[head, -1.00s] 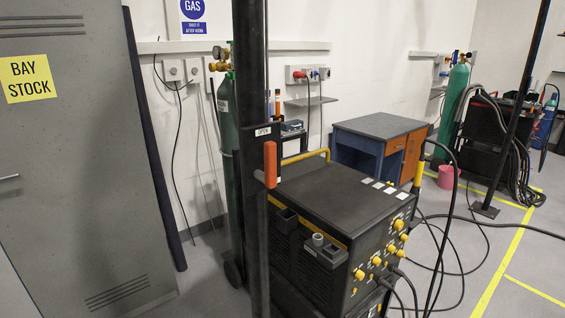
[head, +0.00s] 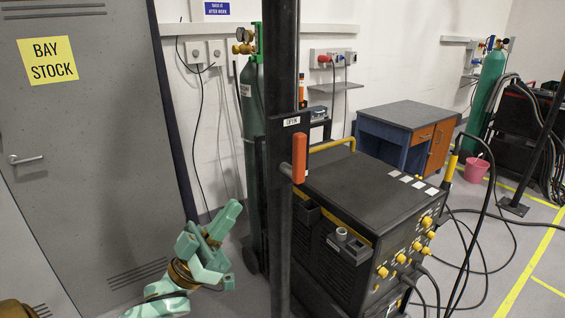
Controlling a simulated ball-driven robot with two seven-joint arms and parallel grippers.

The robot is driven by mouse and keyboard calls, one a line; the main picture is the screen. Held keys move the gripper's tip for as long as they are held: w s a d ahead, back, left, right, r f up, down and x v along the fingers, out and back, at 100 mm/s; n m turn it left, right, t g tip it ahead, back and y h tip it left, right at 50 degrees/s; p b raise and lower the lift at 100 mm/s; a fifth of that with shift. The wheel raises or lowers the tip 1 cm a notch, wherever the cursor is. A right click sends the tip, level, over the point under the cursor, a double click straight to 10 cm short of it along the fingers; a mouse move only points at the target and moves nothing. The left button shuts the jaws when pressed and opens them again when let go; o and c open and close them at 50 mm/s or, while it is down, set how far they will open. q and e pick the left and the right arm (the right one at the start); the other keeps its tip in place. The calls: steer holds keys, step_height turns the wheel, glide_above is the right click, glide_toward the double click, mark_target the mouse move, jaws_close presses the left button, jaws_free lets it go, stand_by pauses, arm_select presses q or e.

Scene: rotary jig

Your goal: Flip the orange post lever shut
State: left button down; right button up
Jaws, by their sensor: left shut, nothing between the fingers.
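The orange post lever (head: 299,158) stands upright on the front of the black post (head: 282,75), beside a small plate marked OPEN (head: 292,122). My left gripper (head: 236,208) has its green fingers pointing up and to the right, at the lower left of the post. It is shut and empty, below and left of the lever, and apart from it. My right gripper is not in view.
A black welding machine (head: 352,190) with yellow knobs stands right behind the post. A green gas cylinder (head: 252,120) stands behind the post to the left. A grey cabinet (head: 85,150) fills the left side. Cables lie on the floor at right.

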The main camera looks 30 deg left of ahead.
arm_select(q)
steer(key=p, duration=0.2)
glide_toward(294, 144)
step_height(294, 144, up, 4)
steer(key=w, duration=0.1)
steer(key=w+d, duration=0.1)
steer(key=w, duration=0.1)
steer(key=shift+d+r, duration=0.1)
steer(key=shift+d, duration=0.15)
steer(key=shift+w+d, duration=0.15)
steer(key=shift+w, duration=0.2)
